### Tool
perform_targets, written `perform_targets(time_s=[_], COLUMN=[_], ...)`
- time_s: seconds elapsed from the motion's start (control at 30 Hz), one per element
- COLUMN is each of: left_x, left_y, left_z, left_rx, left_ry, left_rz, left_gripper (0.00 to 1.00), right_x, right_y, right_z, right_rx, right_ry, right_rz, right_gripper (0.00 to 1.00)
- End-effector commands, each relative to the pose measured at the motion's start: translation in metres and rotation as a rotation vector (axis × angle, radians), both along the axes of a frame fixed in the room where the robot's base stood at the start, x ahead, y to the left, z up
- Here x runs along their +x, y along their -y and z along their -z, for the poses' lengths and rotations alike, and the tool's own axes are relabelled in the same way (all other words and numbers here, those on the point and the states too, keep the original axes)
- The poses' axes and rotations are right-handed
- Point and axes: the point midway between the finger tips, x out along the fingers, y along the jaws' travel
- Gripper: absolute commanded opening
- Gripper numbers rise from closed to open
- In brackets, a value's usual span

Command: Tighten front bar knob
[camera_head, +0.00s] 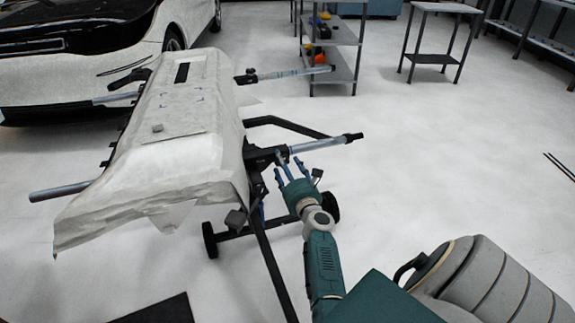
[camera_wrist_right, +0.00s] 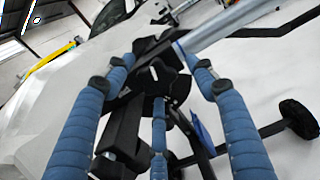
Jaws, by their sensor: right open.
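My right gripper (camera_head: 286,164) has its blue fingers spread at the near end of the covered stand, just below the front bar (camera_head: 325,144). The bar is a grey tube with a black end, sticking out to the right from a black bracket (camera_head: 262,157). In the right wrist view, my open gripper (camera_wrist_right: 160,78) faces the black clamp parts (camera_wrist_right: 150,76) at the root of the bar (camera_wrist_right: 235,22). The knob cannot be told apart clearly from these dark parts. The fingers look empty, and contact is unclear. My left gripper is out of view.
A white-wrapped panel (camera_head: 185,105) lies over the wheeled stand (camera_head: 262,232). Another bar (camera_head: 295,73) sticks out farther back. A white car (camera_head: 130,60) stands behind left, with a shelf rack (camera_head: 337,75) and small table (camera_head: 440,58) at the back. Floor on the right is clear.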

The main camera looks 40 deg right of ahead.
Motion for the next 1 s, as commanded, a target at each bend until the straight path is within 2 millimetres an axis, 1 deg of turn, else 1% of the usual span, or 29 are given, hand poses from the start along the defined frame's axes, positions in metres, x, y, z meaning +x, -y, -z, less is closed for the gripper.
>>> perform_targets(time_s=[0.03,0.13,0.4,0.5,0.67,0.83,1.0], left_x=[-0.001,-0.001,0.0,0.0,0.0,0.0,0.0], left_y=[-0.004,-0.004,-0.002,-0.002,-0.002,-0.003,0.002], left_z=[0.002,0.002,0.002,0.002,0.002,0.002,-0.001], left_rx=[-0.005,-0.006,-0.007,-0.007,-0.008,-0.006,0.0], left_ry=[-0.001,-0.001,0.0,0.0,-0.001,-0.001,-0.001], left_rz=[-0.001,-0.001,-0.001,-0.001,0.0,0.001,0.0], left_gripper=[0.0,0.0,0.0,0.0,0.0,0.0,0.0], right_x=[-0.002,-0.011,-0.053,-0.063,-0.07,-0.07,-0.07], right_y=[-0.001,-0.005,-0.022,-0.026,-0.028,-0.028,-0.028], right_z=[0.0,0.001,0.001,0.0,0.0,0.0,0.0], right_rx=[-0.001,0.0,0.001,0.001,0.002,0.002,0.002], right_ry=[-0.001,-0.002,-0.001,-0.001,0.0,0.0,0.0], right_rz=[-0.001,0.0,0.003,0.003,0.004,0.004,0.004], right_gripper=[0.56,0.56,0.56,0.56,0.56,0.56,0.56])
